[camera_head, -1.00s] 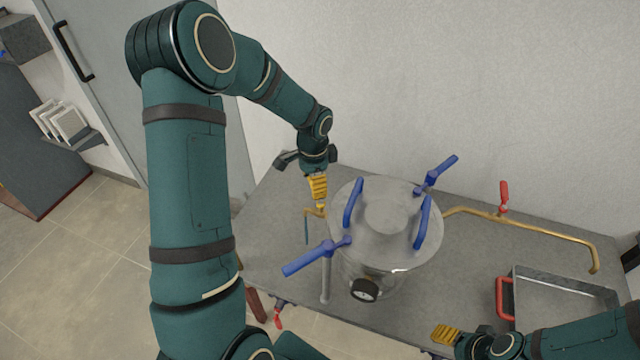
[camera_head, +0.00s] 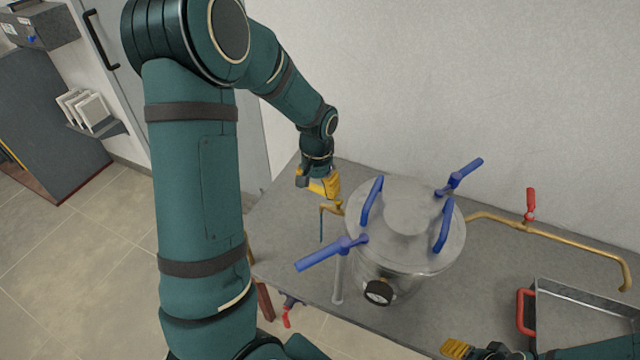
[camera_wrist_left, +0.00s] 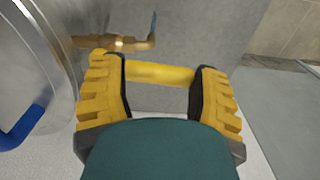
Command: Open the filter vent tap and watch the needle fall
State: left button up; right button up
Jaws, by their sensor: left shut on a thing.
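The steel filter vessel (camera_head: 405,268) stands on the grey bench with its round lid on. The vent tap's brass pipe (camera_head: 331,209) comes off its left side and also shows in the left wrist view (camera_wrist_left: 128,42). My left gripper (camera_head: 322,186) is just above that pipe. In the left wrist view its two ridged yellow fingers (camera_wrist_left: 160,90) are shut on the yellow tap lever (camera_wrist_left: 160,75), which spans between them. The gauge (camera_head: 378,292) faces front on the vessel; its needle is too small to read. My right gripper (camera_head: 457,349) is at the bottom edge, partly cut off.
Blue clamp handles (camera_head: 332,252) stick out around the lid. A brass pipe with a red-handled tap (camera_head: 530,205) runs right. A metal tray (camera_head: 590,290) with a red handle lies at the bench's right. Another red-handled tap (camera_head: 287,316) hangs at the front edge.

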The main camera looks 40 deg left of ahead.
aim_at(316, 189)
pick_arm(q)
jog(key=shift+s+d+f+n, duration=0.1)
jog(key=shift+s+n, duration=0.2)
jog(key=shift+n, duration=0.1)
jog(key=o, duration=1.4)
jog(key=shift+r, duration=0.5)
notch_tip(316, 189, up, 11)
jog(key=shift+r, duration=0.1)
